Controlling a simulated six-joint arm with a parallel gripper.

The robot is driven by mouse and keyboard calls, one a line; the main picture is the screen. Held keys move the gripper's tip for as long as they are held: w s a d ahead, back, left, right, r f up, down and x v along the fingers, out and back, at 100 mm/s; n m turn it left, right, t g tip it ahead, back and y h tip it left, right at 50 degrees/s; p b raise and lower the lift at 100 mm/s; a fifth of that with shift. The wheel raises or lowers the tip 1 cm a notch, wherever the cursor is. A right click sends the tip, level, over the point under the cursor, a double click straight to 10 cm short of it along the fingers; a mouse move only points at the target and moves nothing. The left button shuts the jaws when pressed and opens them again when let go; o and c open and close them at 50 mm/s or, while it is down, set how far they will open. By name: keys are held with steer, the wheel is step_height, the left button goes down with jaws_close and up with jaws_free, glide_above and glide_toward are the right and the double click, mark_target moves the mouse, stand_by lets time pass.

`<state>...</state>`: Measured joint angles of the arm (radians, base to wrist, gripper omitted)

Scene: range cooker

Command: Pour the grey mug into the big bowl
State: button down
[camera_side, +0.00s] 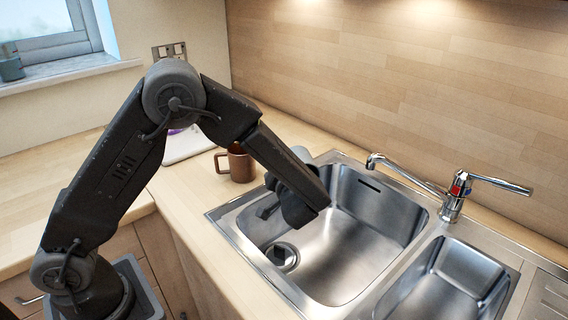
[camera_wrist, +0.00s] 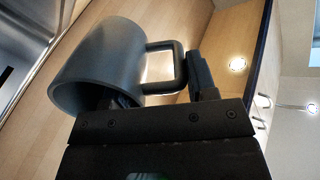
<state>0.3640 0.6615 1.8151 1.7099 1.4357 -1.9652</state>
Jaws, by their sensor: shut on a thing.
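The grey mug (camera_wrist: 105,60) fills the upper left of the wrist view, lying tipped with its rim towards the lower left. Its squared handle (camera_wrist: 163,48) is on the right, by the finger of my gripper (camera_wrist: 185,82). My gripper is shut on the mug; the other finger is mostly hidden. In the side view, my gripper end (camera_side: 297,205) hangs over the left part of the sink's big bowl (camera_side: 345,270). The mug is largely hidden behind my arm there, and I cannot make out its contents. The big bowl is steel, with a drain (camera_side: 282,255).
A brown mug (camera_side: 237,163) stands on the worktop just left of the sink. A chrome tap (camera_side: 453,197) stands behind the bowls, with the small bowl (camera_side: 440,285) to the right. A white item (camera_side: 188,146) lies farther back. The wooden wall (camera_side: 400,90) bounds the back.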

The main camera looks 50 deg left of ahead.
steer(key=shift+s+d+t+y, duration=0.2)
steer(key=shift+d+t+y, duration=0.15)
steer(key=shift+y, duration=0.25)
stand_by(0.8)
steer(key=shift+s+d+y, duration=0.1)
steer(key=shift+d+y, duration=0.05)
steer(key=shift+y, duration=0.15)
steer(key=shift+s+d+t+y, duration=0.1)
steer(key=shift+d+t+y, duration=0.1)
steer(key=shift+t+y, duration=0.15)
stand_by(0.9)
steer(key=shift+s+d+y, duration=0.1)
steer(key=shift+d+y, duration=0.1)
steer(key=shift+y, duration=0.05)
steer(key=shift+s+d+t+y, duration=0.1)
steer(key=shift+d+t+y, duration=0.05)
steer(key=shift+t+y, duration=0.2)
stand_by(0.9)
steer(key=shift+s+d+t+y, duration=0.15)
steer(key=shift+d+t+y, duration=0.1)
steer(key=shift+y, duration=0.1)
stand_by(1.7)
